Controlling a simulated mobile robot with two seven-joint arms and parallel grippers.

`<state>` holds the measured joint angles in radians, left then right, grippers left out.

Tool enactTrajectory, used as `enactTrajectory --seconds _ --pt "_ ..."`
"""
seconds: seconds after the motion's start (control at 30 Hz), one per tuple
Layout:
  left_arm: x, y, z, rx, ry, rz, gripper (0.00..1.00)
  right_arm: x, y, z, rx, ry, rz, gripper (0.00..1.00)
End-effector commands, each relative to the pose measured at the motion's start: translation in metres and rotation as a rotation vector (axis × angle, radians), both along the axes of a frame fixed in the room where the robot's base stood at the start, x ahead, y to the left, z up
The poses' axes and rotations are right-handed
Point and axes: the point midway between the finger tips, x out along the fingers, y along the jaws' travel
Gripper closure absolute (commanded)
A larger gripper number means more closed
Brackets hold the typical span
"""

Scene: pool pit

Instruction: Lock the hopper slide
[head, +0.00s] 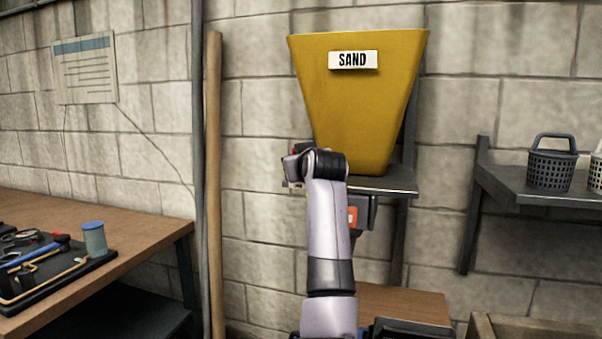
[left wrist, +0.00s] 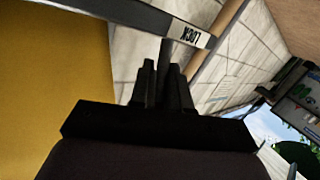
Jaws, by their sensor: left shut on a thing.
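The yellow hopper (head: 362,100) with a "SAND" label stands on a grey shelf bracket against the block wall; its yellow side also fills the left of the left wrist view (left wrist: 45,95). In the left wrist view a grey bar with a "LOCK" label (left wrist: 186,33) runs along the top. My left gripper (left wrist: 163,82) is shut on a thin dark handle (left wrist: 165,52) that stands in front of the bar near the label. In the head view my left arm covers the hopper's lower left, and its fingertips are hidden. My right gripper is not in view.
A wooden bench (head: 150,227) with a black tool tray (head: 55,270) is at left. A wooden pole (head: 212,190) stands left of the hopper. A shelf (head: 530,188) with a dark basket (head: 551,170) is at right. A brown surface (head: 400,303) lies below the hopper.

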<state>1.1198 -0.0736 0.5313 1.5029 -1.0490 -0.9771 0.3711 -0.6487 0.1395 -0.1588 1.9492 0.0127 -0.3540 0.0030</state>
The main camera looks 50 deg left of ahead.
Motion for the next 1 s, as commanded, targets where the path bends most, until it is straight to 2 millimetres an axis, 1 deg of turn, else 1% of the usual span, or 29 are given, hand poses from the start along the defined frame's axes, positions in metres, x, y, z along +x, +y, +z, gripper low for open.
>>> enactTrajectory --seconds 0.03,0.17,0.43,0.73,0.77,0.8,0.83,1.0 --pt "-0.0009 -0.0006 -0.0041 0.01 -0.018 0.0 1.0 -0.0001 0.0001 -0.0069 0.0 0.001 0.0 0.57" --pt "-0.0024 -0.0015 -0.0031 0.029 -0.054 0.0 1.0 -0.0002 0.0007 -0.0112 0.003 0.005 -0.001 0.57" --pt "-0.0036 -0.0019 -0.0015 0.046 -0.083 0.001 1.0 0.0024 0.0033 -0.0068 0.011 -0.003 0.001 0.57" --pt "-0.0037 -0.0017 -0.0012 0.047 -0.083 0.001 1.0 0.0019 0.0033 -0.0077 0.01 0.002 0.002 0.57" --pt "-0.0037 -0.0017 -0.0012 0.047 -0.083 0.001 0.8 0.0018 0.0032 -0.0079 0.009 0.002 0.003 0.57" --pt "-0.0037 -0.0017 -0.0013 0.046 -0.082 0.001 0.67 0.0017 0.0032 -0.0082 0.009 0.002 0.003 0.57" --pt "-0.0038 -0.0016 -0.0013 0.046 -0.082 0.001 0.62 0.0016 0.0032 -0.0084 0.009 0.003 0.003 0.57" --pt "-0.0037 -0.0016 -0.0015 0.045 -0.082 0.002 0.62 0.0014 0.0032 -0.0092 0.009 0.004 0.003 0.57"
